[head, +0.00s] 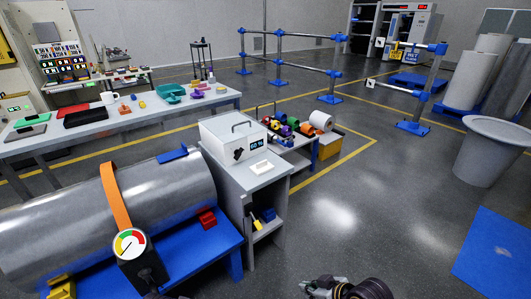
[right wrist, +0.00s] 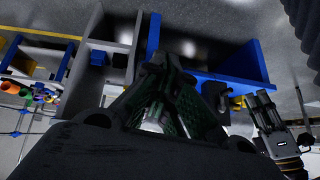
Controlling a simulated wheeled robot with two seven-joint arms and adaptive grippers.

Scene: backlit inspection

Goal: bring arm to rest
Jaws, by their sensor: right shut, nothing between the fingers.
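My right gripper (head: 318,287) shows at the bottom edge of the head view, over bare floor to the right of the grey cabinet. In the right wrist view my right gripper (right wrist: 163,100) fills the middle; its fingers are shut with nothing held. In the right wrist view a second gripper, my left one (right wrist: 262,108), shows at the right side, near the blue stand. Whether its fingers are open or shut is unclear. In the head view only a dark piece at the bottom edge, below the gauge, may belong to it.
A steel cylinder (head: 60,225) with a gauge (head: 129,243) rests on a blue stand (head: 215,245) at left. A grey cabinet (head: 262,185) carries a white box (head: 232,140). The middle floor is clear.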

